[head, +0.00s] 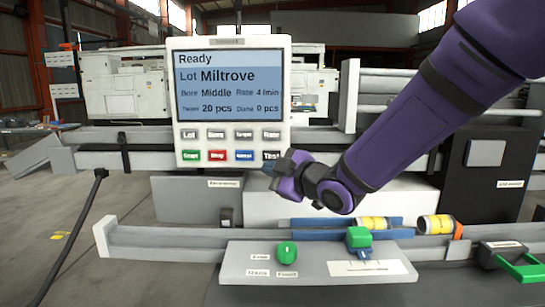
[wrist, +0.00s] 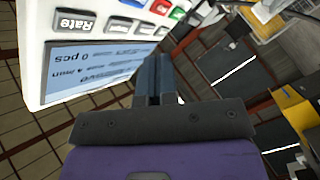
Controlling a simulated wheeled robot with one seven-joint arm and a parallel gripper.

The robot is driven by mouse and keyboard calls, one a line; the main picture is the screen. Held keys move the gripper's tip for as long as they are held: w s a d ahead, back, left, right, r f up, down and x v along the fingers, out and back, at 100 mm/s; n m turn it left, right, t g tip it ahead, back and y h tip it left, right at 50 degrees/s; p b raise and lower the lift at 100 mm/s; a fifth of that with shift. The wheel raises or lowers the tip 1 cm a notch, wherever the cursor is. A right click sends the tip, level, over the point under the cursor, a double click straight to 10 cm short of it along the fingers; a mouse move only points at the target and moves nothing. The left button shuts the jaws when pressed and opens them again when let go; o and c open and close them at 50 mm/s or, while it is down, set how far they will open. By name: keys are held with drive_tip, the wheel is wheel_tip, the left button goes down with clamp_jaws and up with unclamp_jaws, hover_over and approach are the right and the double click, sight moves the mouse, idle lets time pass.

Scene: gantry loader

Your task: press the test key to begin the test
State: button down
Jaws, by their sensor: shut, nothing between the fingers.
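The control panel (head: 228,160) stands upright in the head view, with a lit screen (head: 229,85) above two rows of keys. The black Test key (head: 271,155) is at the right end of the lower row. My gripper (head: 268,169) is shut and empty, its dark fingertips just below the Test key. I cannot tell from this view whether they touch the panel. In the wrist view, my shut fingers (wrist: 152,75) show beside the upside-down panel (wrist: 35,60). The Rate key (wrist: 75,22) shows there, but the Test key is not in sight.
The screen reads Ready, lot Miltrove, Done 0 pcs. The green Start, red and blue keys (head: 244,155) share the Test key's row. Below is a grey shelf (head: 235,265) with a green knob (head: 287,253). Rails (head: 165,237) and yellow-banded cylinders (head: 435,224) lie behind it.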

sight(272, 159)
drive_tip(key=shift+w+d, duration=0.15)
drive_tip(key=shift+w, duration=4.15)
drive_tip(key=shift+w, duration=0.1)
drive_tip(key=shift+w, duration=0.35)
drive_tip(key=shift+w, duration=0.35)
drive_tip(key=shift+s, duration=0.8)
drive_tip(key=shift+s, duration=2.5)
